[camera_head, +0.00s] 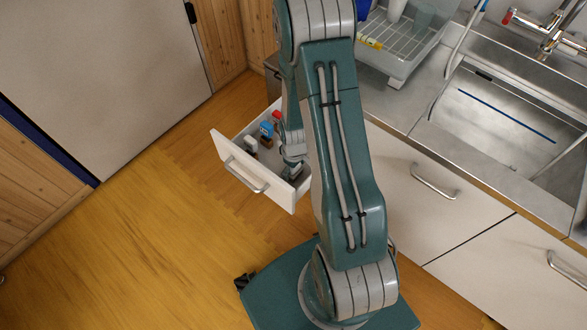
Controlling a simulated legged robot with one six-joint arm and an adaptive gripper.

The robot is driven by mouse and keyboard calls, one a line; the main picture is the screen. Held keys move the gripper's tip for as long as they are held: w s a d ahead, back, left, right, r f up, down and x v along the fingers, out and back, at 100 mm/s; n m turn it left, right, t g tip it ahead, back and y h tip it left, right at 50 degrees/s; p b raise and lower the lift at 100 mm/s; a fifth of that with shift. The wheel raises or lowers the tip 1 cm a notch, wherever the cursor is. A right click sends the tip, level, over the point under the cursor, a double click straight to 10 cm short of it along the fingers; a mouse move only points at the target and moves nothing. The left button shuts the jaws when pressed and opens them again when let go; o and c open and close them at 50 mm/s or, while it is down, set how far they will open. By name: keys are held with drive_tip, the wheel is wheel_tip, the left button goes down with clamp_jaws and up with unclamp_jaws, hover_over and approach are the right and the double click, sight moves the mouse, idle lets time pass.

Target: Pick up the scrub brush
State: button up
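I cannot pick out a scrub brush with certainty. The open drawer (231,158) holds several small items: a white one (251,144), a blue one (266,129) and a red-topped one (277,115). My gripper (291,172) is low at the right end of the drawer, beside these items. It is small and partly hidden by my arm, so its fingers and anything between them cannot be made out. The right part of the drawer is also hidden behind my arm.
A steel sink (500,125) and a grey dish rack (395,52) are on the counter (425,85). Closed drawer fronts (410,190) lie below it. A large pale panel (100,70) stands at upper left. The wooden floor (150,240) at left is clear.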

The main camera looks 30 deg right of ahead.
drive_tip(key=c, duration=0.7)
drive_tip(key=shift+o, duration=0.2)
drive_tip(key=shift+r, duration=0.1)
wheel_tip(320, 180, up, 10)
drive_tip(key=shift+f, duration=0.1)
drive_tip(key=o, duration=0.5)
drive_tip(key=shift+c, duration=1.3)
drive_tip(key=shift+w, duration=0.15)
